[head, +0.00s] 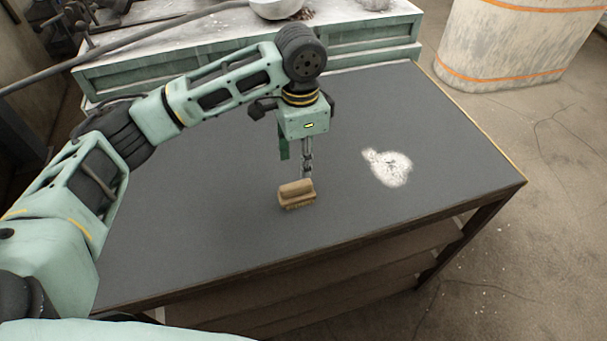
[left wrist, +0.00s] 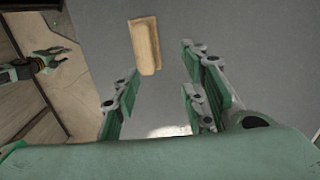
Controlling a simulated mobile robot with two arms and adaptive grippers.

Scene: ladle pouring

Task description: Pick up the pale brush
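The pale brush (head: 297,194) is a tan wooden block with bristles below, on the dark grey tabletop. It also shows in the left wrist view (left wrist: 146,45), upper middle, lying beyond the fingertips. My left gripper (head: 307,168) points down at the table close to the brush, just behind it in the head view. In the left wrist view its fingers (left wrist: 160,80) are spread apart with only bare tabletop between them. My right gripper (left wrist: 55,60) shows small at the left of the left wrist view, its fingers apart and empty; the head view does not show it.
The dark table (head: 230,225) is mostly clear, with a white powder patch (head: 388,167) right of the brush. Behind stands a green, white-topped cabinet (head: 365,45) with a pale bowl (head: 276,8). A pale drum (head: 520,45) stands at the back right.

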